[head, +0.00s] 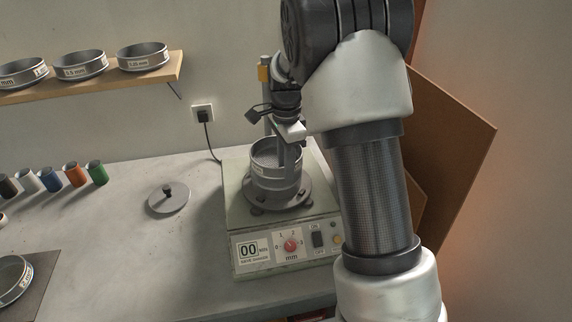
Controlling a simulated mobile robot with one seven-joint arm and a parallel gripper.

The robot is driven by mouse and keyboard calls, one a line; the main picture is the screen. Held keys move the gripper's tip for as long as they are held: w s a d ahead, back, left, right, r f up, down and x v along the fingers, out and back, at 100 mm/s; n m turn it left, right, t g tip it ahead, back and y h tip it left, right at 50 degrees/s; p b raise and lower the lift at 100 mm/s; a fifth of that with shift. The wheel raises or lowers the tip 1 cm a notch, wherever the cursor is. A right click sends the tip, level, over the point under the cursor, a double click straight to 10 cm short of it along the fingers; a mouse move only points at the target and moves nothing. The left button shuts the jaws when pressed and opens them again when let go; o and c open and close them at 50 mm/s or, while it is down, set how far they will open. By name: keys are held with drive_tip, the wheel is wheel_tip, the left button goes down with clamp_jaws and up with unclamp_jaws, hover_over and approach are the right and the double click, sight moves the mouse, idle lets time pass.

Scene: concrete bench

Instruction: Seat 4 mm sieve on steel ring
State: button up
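A round metal sieve (277,157) sits on the sieve shaker (237,210), above a grey steel ring or base (309,193). Its size label is not readable, so I cannot tell whether it is the 4 mm sieve. It looks about level; whether it is fully seated I cannot tell. The other finger is hidden, and I cannot tell whether the gripper is shut on the wall.
Sieves stand on the wall shelf (98,83), among them a 2.5 mm sieve (80,66). A lid with a knob (169,198) lies left of the shaker. Several coloured jars (76,175) stand farther left. Another sieve (13,279) is on a dark mat (44,262). Brown boards (455,140) lean at right.

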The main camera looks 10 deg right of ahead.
wheel_tip(320, 180, up, 17)
drive_tip(key=shift+r+p, duration=0.2)
drive_tip(key=shift+p, duration=0.15)
idle(0.3)
drive_tip(key=s+r+n+t, duration=0.1)
drive_tip(key=s+r+n, duration=0.25)
drive_tip(key=s, duration=0.35)
drive_tip(key=s+r+n+t, duration=0.2)
drive_tip(key=s+r+n, duration=0.15)
drive_tip(key=s, duration=0.35)
drive_tip(key=s+f+n+t, duration=0.1)
drive_tip(key=s+f+n, duration=0.1)
drive_tip(key=s+n, duration=0.2)
drive_tip(key=s+f+n+t+p, duration=0.1)
drive_tip(key=s+f+n, duration=0.2)
drive_tip(key=s, duration=0.6)
drive_tip(key=shift+s+a+f+n+t, duration=0.2)
drive_tip(key=shift+f+n+t, duration=0.1)
drive_tip(key=shift+n, duration=0.7)
